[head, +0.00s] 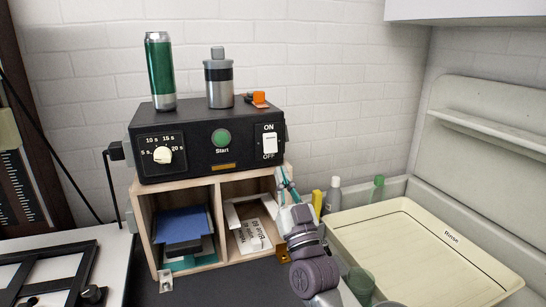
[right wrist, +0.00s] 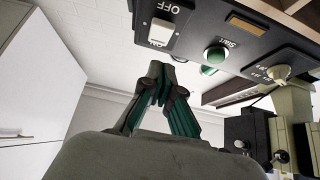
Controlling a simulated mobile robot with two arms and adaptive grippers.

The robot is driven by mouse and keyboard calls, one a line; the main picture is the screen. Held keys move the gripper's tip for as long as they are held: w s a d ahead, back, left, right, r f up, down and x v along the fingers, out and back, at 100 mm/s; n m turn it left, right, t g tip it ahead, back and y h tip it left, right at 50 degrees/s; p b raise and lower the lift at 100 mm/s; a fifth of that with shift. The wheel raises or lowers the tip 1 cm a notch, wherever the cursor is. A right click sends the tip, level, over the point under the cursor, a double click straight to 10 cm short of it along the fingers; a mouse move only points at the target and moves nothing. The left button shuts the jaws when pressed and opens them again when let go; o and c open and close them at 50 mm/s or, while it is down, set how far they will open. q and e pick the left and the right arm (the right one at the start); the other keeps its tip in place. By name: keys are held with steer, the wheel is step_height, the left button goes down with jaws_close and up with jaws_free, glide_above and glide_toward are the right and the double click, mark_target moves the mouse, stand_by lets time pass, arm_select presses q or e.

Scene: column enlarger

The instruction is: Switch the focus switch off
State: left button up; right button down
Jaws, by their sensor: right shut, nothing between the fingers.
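The focus switch (head: 269,143) is a white rocker on the right end of the black timer box's front (head: 190,166), with ON above it and OFF below. The switch also shows in the right wrist view (right wrist: 161,33), upside down beside its OFF label. I cannot tell for sure which way the rocker is tipped. My right gripper (head: 281,175) is shut and empty, just below and slightly right of the switch, apart from it. Its fingertips meet in the right wrist view (right wrist: 166,74), below the switch in the picture. My left gripper is not in view.
The box also carries a green Start button (head: 221,138) and a dial (head: 162,155). A green can (head: 160,75), a grey canister (head: 219,84) and an orange item (head: 259,98) stand on top. A wooden shelf (head: 217,217) supports the box. A cream tray (head: 420,255) lies right.

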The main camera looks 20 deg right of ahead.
mark_target(269, 149)
steer(key=w, duration=0.2)
steer(key=w+r+p, duration=0.1)
steer(key=w, duration=0.2)
steer(key=shift+w+a+r, duration=0.1)
steer(key=shift+w+r, duration=0.05)
steer(key=shift+w, duration=0.05)
steer(key=shift+w+f, duration=0.2)
steer(key=shift+w, duration=0.3)
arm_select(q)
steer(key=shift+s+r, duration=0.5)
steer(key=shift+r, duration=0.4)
